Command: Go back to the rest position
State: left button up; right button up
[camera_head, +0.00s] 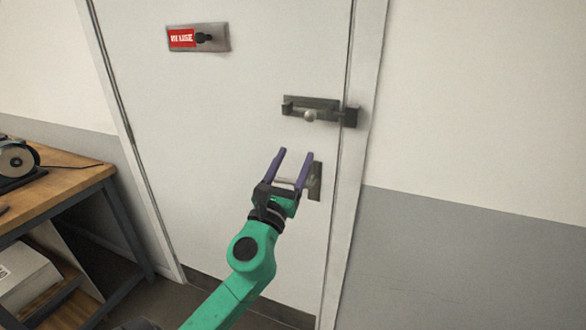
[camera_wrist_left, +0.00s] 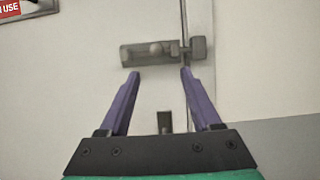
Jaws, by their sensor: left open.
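My left gripper (camera_head: 292,168) is open and empty, its purple fingers apart in front of a white door (camera_head: 190,130). In the head view its fingertips lie just below the sliding bolt (camera_head: 312,108) and overlap the door handle (camera_head: 315,180), which is partly hidden behind it. I cannot tell whether a finger touches the handle. In the left wrist view the gripper (camera_wrist_left: 160,78) frames the bolt (camera_wrist_left: 150,53), which sits beyond the fingertips with its end at the door frame edge. My right gripper is not in view.
A wooden workbench (camera_head: 60,185) with a machine (camera_head: 17,160) stands at the left, with a white box (camera_head: 22,275) beneath. The wall (camera_head: 470,130) at the right is bare.

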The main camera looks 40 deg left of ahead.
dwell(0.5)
